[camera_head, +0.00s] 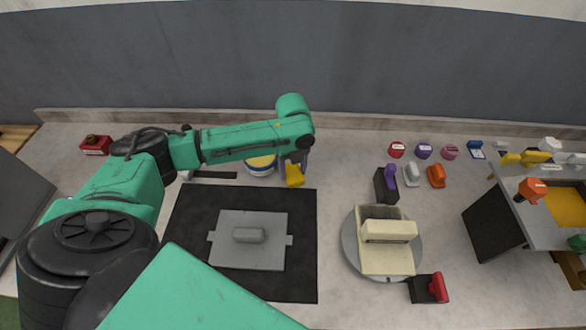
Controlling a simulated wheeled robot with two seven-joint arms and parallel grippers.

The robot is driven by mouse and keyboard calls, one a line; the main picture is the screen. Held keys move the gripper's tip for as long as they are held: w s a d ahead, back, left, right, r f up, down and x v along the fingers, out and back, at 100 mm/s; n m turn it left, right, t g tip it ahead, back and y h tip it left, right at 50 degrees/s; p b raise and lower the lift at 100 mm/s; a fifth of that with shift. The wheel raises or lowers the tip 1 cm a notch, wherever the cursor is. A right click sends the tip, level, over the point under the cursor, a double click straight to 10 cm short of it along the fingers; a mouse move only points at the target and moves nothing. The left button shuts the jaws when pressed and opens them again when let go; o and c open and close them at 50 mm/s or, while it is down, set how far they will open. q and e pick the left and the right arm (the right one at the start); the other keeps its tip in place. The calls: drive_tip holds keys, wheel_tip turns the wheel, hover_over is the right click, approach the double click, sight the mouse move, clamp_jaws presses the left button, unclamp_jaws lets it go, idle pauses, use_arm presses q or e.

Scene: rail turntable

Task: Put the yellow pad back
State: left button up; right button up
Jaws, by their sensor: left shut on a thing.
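A small yellow pad (294,177) is at the fingertips of my left gripper (294,168), at the back of the counter behind the black mat. The gripper is shut on it, and the fingers are partly hidden by my green wrist. I cannot tell whether the pad touches the counter. A round turntable (351,254) right of the mat carries a cream, stepped block (387,261). My right gripper is not in view.
A tin (260,170) with a yellow top stands just left of the gripper. A grey plate (248,256) with a handle lies on the black mat (190,220). Several coloured pieces stand right of centre, near a raised grey stand (500,228). Bare counter (345,175) lies right of the gripper.

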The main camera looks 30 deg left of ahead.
sight(293, 172)
use_arm(q)
drive_tip(key=shift+f, duration=0.3)
drive_tip(key=o, duration=1.2)
wheel_tip(293, 172, up, 13)
drive_tip(key=shift+f+b, duration=0.1)
drive_tip(key=shift+b, duration=1.05)
drive_tip(key=shift+s+f, duration=0.1)
